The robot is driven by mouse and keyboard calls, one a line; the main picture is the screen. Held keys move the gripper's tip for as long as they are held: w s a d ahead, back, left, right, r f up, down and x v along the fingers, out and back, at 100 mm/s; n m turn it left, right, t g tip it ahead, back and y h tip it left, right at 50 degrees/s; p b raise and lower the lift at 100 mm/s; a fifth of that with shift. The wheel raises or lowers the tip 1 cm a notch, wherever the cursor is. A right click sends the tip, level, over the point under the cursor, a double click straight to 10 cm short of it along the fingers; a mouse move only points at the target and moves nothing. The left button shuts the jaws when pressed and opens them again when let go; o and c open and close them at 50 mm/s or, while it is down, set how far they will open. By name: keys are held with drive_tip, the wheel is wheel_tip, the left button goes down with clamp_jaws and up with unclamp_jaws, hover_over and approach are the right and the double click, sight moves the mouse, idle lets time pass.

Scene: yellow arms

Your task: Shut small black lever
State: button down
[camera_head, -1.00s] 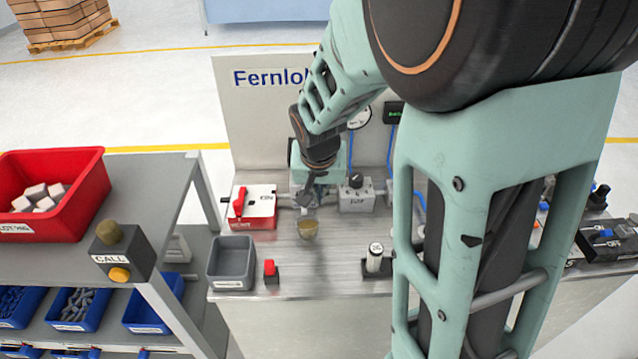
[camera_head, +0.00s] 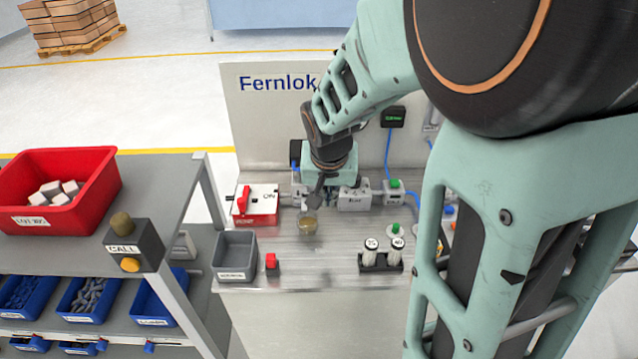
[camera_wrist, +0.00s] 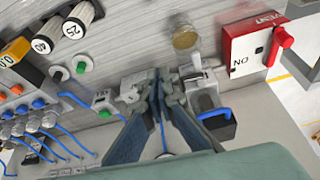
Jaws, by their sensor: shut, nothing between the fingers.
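My gripper (camera_head: 316,203) is shut and empty, pointing down over the back of the steel bench. Its fingertips also show in the wrist view (camera_wrist: 163,88), closed together. A grey valve block (camera_head: 354,199) stands just right of the fingertips in the head view, and the same block (camera_wrist: 130,92) is left of them in the wrist view. I cannot make out the small black lever clearly now; the gripper seems to cover the place where a black knob showed on the block. Contact cannot be told.
A red box with a red switch handle (camera_head: 243,199) stands left of the gripper. A yellowish cup (camera_head: 308,224) is in front of it.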

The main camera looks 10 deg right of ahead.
drive_tip(key=p+v, duration=0.3)
drive_tip(key=v, duration=0.3)
drive_tip(key=shift+d+r, duration=0.15)
drive_tip(key=shift+d, duration=0.35)
